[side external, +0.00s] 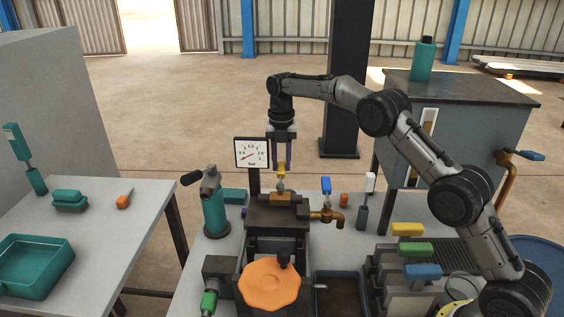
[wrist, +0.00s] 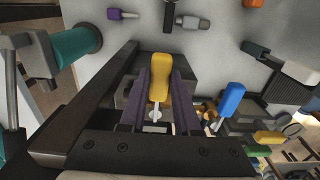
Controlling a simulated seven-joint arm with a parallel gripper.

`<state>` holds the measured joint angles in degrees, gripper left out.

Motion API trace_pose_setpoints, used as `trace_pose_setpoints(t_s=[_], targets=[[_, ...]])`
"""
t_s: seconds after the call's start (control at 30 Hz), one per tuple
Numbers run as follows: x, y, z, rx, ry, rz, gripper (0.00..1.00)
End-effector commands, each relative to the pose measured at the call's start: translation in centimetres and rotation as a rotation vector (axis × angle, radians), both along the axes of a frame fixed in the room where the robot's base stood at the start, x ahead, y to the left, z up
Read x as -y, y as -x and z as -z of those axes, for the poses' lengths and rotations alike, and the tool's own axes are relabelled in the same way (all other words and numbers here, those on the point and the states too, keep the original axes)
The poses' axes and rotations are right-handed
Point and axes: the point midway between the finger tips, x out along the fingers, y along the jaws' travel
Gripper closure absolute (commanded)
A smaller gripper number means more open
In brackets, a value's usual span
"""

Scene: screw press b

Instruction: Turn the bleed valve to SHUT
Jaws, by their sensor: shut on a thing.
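A yellow-handled lever (side external: 281,168) stands on the brass fitting (side external: 283,199) at the top of the dark press. My gripper (side external: 281,160) points straight down from above, shut on the yellow handle. In the wrist view the yellow handle (wrist: 159,78) lies between the purple fingers of my gripper (wrist: 159,85), with its metal stem towards the bottom. A blue-handled lever (side external: 326,186) stands upright on a brass outlet pipe (side external: 326,215) to the right; it also shows in the wrist view (wrist: 231,99). No SHUT marking is legible, and I cannot tell which lever is the bleed valve.
A gauge (side external: 252,153) stands close left of my gripper. A teal bottle jack (side external: 214,205) is left of the press, and an orange handwheel (side external: 269,284) is in front. Yellow, green (side external: 415,249) and blue handles sit at right. The left table (side external: 110,225) holds a teal tray (side external: 35,265).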

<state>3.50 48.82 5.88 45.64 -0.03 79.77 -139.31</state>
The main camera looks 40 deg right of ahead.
Motion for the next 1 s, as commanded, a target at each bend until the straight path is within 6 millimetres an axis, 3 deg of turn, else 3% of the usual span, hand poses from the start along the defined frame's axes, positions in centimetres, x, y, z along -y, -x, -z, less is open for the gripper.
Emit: trace_pose_setpoints(t_s=[0.17, 0.2, 0.37, 0.73, 1.0], targets=[[-0.2, -0.2, -0.3, 0.009, -0.001, -0.006, 1.00], [-0.2, -0.2, -0.3, 0.009, -0.001, -0.006, 0.66], [-0.1, -0.1, -0.2, 0.006, -0.001, -0.004, 0.39], [-0.1, -0.1, -0.6, 0.006, 0.000, -0.002, 0.39], [-0.1, -0.2, -4.6, 0.008, 0.000, -0.002, 0.39]])
